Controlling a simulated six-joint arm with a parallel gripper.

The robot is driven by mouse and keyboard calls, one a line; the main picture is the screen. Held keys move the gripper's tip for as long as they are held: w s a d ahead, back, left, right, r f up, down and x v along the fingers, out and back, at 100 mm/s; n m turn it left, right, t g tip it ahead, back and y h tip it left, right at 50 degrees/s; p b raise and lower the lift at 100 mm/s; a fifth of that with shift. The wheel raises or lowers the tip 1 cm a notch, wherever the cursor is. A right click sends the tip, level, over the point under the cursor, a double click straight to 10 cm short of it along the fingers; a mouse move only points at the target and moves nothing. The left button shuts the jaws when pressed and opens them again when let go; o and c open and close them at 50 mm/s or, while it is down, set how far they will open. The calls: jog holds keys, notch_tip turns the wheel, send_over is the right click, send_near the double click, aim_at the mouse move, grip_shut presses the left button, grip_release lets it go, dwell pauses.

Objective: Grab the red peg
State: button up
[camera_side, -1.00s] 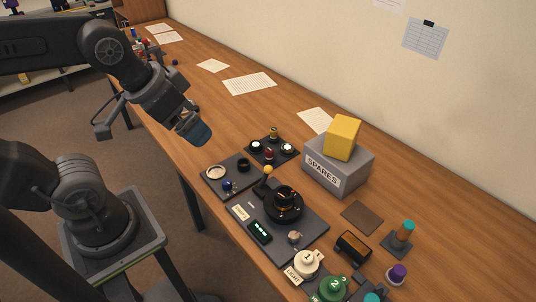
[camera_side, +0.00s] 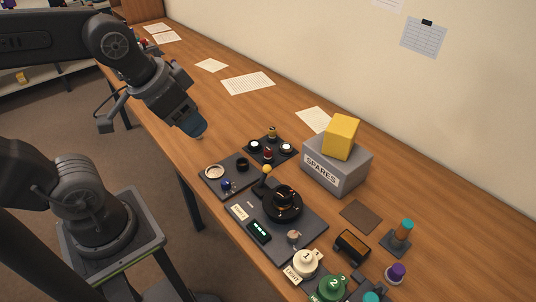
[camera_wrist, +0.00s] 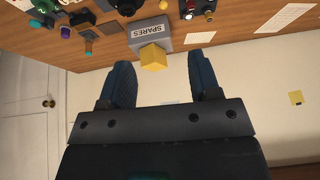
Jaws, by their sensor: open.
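A small red piece (camera_side: 268,155), which looks like the red peg, stands on a dark tray (camera_side: 284,157) in the side view, among white-topped and yellow-topped pieces. It is small and partly dark, so its shape is hard to tell. My gripper (camera_side: 196,128) is up and to the left of that tray, apart from it, with its blue fingers angled down. In the wrist view the two fingers (camera_wrist: 160,68) are spread with nothing between them.
A grey SPARES box (camera_side: 336,168) with a yellow block (camera_side: 341,137) stands right of the tray. Several knobs stand at front right. The far bench holds papers (camera_side: 248,83).

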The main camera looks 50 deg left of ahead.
jog(key=w+a+m+g, duration=0.1)
jog(key=w+m, duration=0.4)
jog(key=w, duration=0.2)
jog(key=m+g+y, duration=0.1)
jog(key=m+g, duration=0.3)
jog(key=m, duration=0.8)
send_over(268, 148)
jog(key=d, duration=0.2)
notch_tip(268, 148, down, 14)
jog(key=f, duration=0.5)
jog(key=a+f, duration=0.1)
jog(key=f, duration=0.3)
jog(key=a+f, duration=0.1)
jog(key=f, duration=0.4)
jog(key=shift+c, duration=0.4)
jog(key=shift+r, duration=0.1)
jog(key=c, duration=0.9)
